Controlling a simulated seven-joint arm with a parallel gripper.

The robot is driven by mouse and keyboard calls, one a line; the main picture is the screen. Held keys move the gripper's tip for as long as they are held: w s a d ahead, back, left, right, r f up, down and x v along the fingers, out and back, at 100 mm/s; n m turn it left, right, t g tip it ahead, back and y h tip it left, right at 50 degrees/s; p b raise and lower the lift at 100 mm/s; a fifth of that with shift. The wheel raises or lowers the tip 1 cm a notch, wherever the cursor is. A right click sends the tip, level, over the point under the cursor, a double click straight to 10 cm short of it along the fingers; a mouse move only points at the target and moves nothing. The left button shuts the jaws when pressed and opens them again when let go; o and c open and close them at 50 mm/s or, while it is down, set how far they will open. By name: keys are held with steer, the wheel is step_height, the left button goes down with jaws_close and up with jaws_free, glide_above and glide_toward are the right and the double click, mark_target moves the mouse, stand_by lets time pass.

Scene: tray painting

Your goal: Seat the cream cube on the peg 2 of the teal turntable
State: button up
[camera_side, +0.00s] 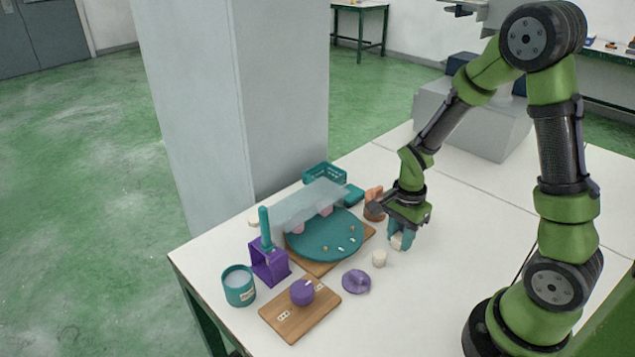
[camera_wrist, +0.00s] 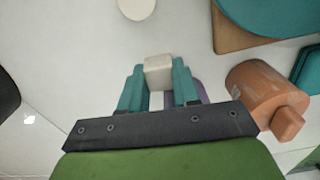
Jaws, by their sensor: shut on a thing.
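The cream cube (camera_wrist: 158,72) is between the teal fingertips of my gripper (camera_wrist: 160,85) in the wrist view. My gripper (camera_side: 401,236) is shut on it in the side view, where the cube (camera_side: 397,241) shows partly between the fingers. Whether the cube touches the table is hard to tell. The teal turntable (camera_side: 310,238) is a round disc on a wooden base to the left of my gripper, with small pegs on its near side. A frosted panel covers part of its far side. The peg numbers are too small to read. In the wrist view the turntable's edge (camera_wrist: 275,15) is at the upper right.
A cream cylinder (camera_side: 379,258) stands near my gripper. A terracotta piece (camera_side: 374,205) is beside the turntable. A purple disc (camera_side: 356,281), a wooden board (camera_side: 300,315) with a purple knob, a teal cup (camera_side: 239,287) and a purple frame (camera_side: 269,264) stand nearer.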

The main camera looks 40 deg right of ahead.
step_height(320, 180, up, 8)
steer(key=shift+w, duration=0.1)
steer(key=shift+w+a+r, duration=0.1)
steer(key=shift+a+r, duration=0.05)
steer(key=shift+r, duration=0.15)
steer(key=n, duration=0.1)
glide_above(352, 227)
steer(key=shift+s+f, duration=0.15)
steer(key=shift+s, duration=0.15)
steer(key=shift+w, duration=0.3)
steer(key=shift+f, duration=2.2)
steer(key=shift+f, duration=0.6)
steer(key=o, duration=1.1)
steer(key=shift+o, duration=0.3)
